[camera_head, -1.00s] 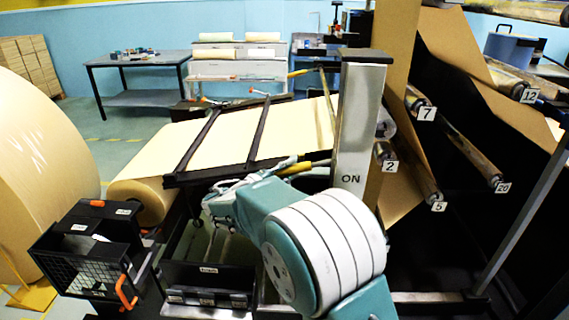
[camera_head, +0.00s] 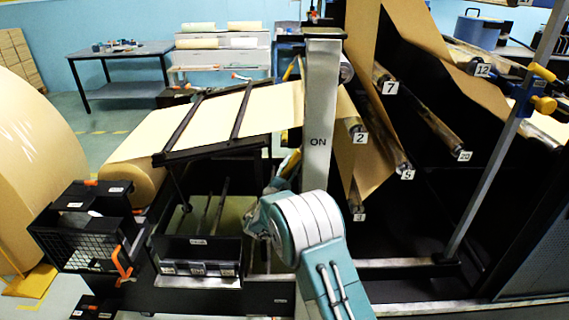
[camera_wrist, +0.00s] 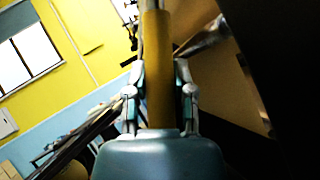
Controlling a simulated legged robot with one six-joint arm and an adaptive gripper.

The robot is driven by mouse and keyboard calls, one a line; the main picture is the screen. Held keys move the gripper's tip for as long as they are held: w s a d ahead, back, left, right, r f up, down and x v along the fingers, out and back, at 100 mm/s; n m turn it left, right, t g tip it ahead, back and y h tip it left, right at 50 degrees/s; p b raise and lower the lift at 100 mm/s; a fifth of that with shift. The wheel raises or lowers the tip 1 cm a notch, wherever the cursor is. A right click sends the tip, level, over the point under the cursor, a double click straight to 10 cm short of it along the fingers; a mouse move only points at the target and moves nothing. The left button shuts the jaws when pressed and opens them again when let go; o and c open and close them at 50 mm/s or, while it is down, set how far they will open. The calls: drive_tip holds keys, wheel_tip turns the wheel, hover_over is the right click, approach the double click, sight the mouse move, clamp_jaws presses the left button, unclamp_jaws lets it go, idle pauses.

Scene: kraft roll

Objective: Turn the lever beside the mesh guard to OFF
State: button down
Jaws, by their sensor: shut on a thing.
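The lever's yellow cylindrical handle (camera_wrist: 159,35) stands upright between the two fingers of my gripper (camera_wrist: 160,80) in the wrist view. The fingers are shut on it from both sides. In the head view, my wrist goes up behind the left side of a grey post (camera_head: 318,115) marked ON, so the fingertips and most of the lever are hidden. No OFF mark is legible. A black box with mesh sides (camera_head: 82,245) and orange handles stands at the lower left; I cannot tell whether it is the mesh guard named.
Numbered rollers (camera_head: 392,150) with brown paper fill the right side. A slanted metal bar (camera_head: 500,150) rises there. A black tray (camera_head: 200,250) lies left of my arm. A large paper roll (camera_head: 35,170) stands at the far left. A table (camera_head: 120,65) is farther back.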

drive_tip(key=shift+d+n, duration=0.4)
drive_tip(key=shift+n, duration=0.1)
drive_tip(key=shift+t, duration=0.4)
drive_tip(key=shift+c, duration=2.2)
unclamp_jaws()
drive_tip(key=shift+d, duration=0.1)
drive_tip(key=shift+f, duration=0.1)
drive_tip(key=shift+s+a+f, duration=0.25)
drive_tip(key=shift+a, duration=0.15)
drive_tip(key=v, duration=1.1)
drive_tip(key=shift+s, duration=0.2)
drive_tip(key=shift+d, duration=0.1)
